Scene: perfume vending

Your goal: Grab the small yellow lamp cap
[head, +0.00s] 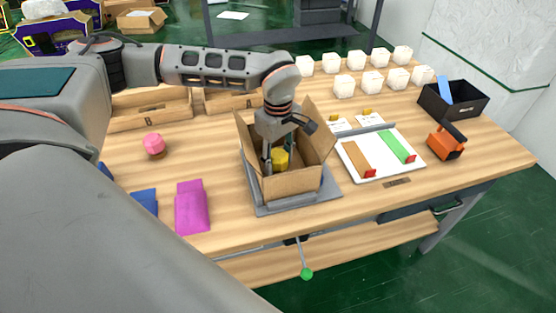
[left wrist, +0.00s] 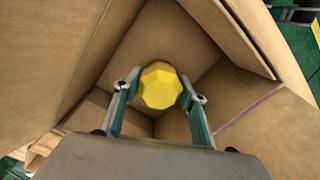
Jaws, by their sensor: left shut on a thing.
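The small yellow lamp cap (head: 280,158) is inside an open cardboard box (head: 292,186) in the head view. In the left wrist view the yellow faceted cap (left wrist: 160,86) sits between the two fingers of my left gripper (left wrist: 158,92). My left gripper (head: 278,160) reaches down into the box from above and is shut on the cap. The box's flaps stand open around it. Whether the cap touches the box floor cannot be told. My right gripper is not in view.
The box stands on a grey tray (head: 262,208). A pink ball-shaped item (head: 154,144) and magenta pouch (head: 192,208) lie left. A white board (head: 352,170), an orange tool (head: 446,144), a black bin (head: 470,104) and several white faceted pieces (head: 344,86) are right and behind.

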